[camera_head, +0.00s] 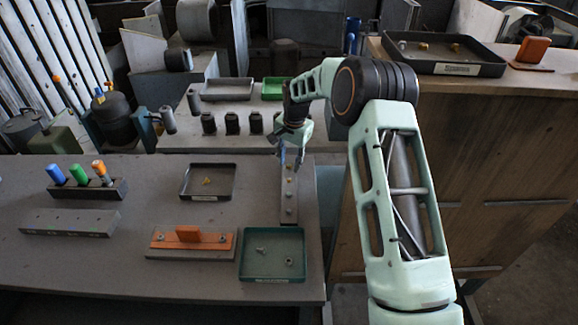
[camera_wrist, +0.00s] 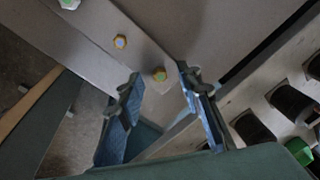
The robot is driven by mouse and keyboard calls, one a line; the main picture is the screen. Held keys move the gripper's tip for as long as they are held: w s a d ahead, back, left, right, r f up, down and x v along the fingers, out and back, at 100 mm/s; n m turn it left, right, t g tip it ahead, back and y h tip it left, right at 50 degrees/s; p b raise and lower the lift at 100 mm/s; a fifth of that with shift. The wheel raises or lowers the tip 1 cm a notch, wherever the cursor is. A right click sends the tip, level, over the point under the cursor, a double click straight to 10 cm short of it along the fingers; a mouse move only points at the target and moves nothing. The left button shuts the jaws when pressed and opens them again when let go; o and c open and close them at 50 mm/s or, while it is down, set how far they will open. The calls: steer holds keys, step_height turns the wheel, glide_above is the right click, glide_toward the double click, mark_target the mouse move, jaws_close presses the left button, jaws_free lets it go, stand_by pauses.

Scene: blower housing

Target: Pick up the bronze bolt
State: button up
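My gripper (camera_head: 290,158) hangs over the far end of a narrow grey bar (camera_head: 289,217) on the workbench. In the wrist view my gripper (camera_wrist: 163,82) is open, with nothing between its blue-padded fingers. A bronze-yellow bolt head (camera_wrist: 160,74) with a greenish centre sits on the bar, framed by the fingertips. Another bolt head (camera_wrist: 120,41), orange-rimmed with a bluish centre, and a pale greenish one (camera_wrist: 68,3) sit farther along the bar. A small bronze-coloured piece (camera_head: 207,181) lies in a black tray (camera_head: 184,195); its exact shape is too small to tell.
A green tray (camera_head: 243,270) holds small metal parts. An orange-topped fixture (camera_head: 188,235) and a rack of coloured handles (camera_head: 88,188) stand to the left. A spares tray (camera_head: 468,70) with small parts is on the wooden cabinet at right. Dark cylinders (camera_head: 231,123) stand behind.

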mark_target(290, 166)
jaws_close()
steer(key=shift+r, duration=0.15)
steer(key=shift+r, duration=0.2)
step_height(290, 166, up, 2)
steer(key=shift+w+r+b, duration=0.1)
steer(key=shift+r+b, duration=0.1)
steer(key=shift+b, duration=0.15)
steer(key=s+r+b, duration=0.3)
steer(key=s+r, duration=0.7)
steer(key=s, duration=0.4)
steer(key=shift+b, duration=0.4)
steer(key=shift+s, duration=0.1)
